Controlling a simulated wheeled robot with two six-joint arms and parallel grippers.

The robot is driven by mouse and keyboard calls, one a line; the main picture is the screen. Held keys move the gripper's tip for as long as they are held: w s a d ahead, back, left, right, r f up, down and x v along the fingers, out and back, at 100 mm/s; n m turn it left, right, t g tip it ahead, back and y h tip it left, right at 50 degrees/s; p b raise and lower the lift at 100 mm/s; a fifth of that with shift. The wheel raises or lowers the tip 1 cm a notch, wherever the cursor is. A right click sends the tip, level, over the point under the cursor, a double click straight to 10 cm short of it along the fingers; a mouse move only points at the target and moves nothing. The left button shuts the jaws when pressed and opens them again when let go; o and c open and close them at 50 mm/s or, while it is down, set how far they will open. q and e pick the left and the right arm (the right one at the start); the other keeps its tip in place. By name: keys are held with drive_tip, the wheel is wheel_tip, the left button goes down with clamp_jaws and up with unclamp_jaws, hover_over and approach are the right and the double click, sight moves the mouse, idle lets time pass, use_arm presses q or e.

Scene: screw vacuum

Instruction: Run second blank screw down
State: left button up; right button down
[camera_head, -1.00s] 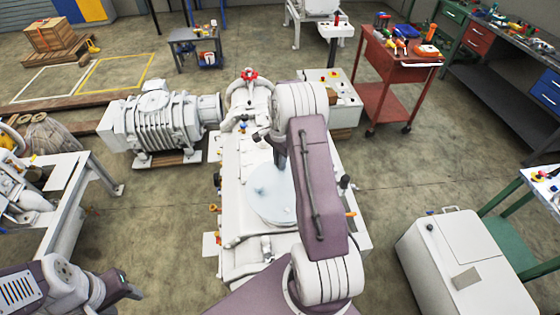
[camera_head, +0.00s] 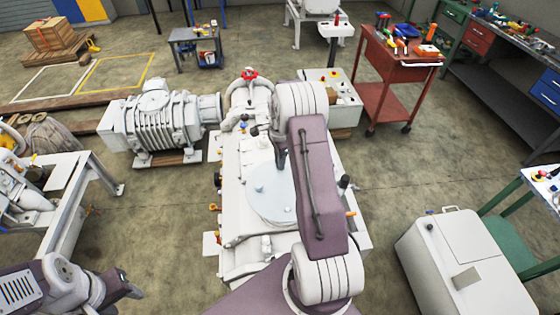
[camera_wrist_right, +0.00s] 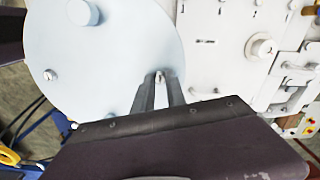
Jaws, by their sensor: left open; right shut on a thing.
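The round pale blue blank plate (camera_head: 265,200) lies on top of the white vacuum machine (camera_head: 240,165). It also fills the upper left of the right wrist view (camera_wrist_right: 115,65), with a raised round knob (camera_wrist_right: 83,12) and a screw (camera_wrist_right: 50,75) near its rim. My right gripper (camera_wrist_right: 159,78) is at the plate's edge, its fingers shut on a small screw (camera_wrist_right: 160,74), mostly hidden between the tips. How deep that screw sits cannot be told. In the head view my arm covers the plate's right side. My left gripper (camera_head: 132,290) is open and empty at lower left, away from the plate.
A ribbed pump (camera_head: 155,125) stands left of the machine. A red tool cart (camera_head: 400,70) is at the upper right, and a white cabinet (camera_head: 465,265) at the lower right. Valves and fittings line the machine's sides. Floor is clear between machine and cabinet.

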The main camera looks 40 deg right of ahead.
drive_tip(key=c, duration=1.3)
unclamp_jaws()
drive_tip(key=shift+c, duration=0.2)
wheel_tip(320, 180, up, 9)
drive_tip(key=b, duration=0.2)
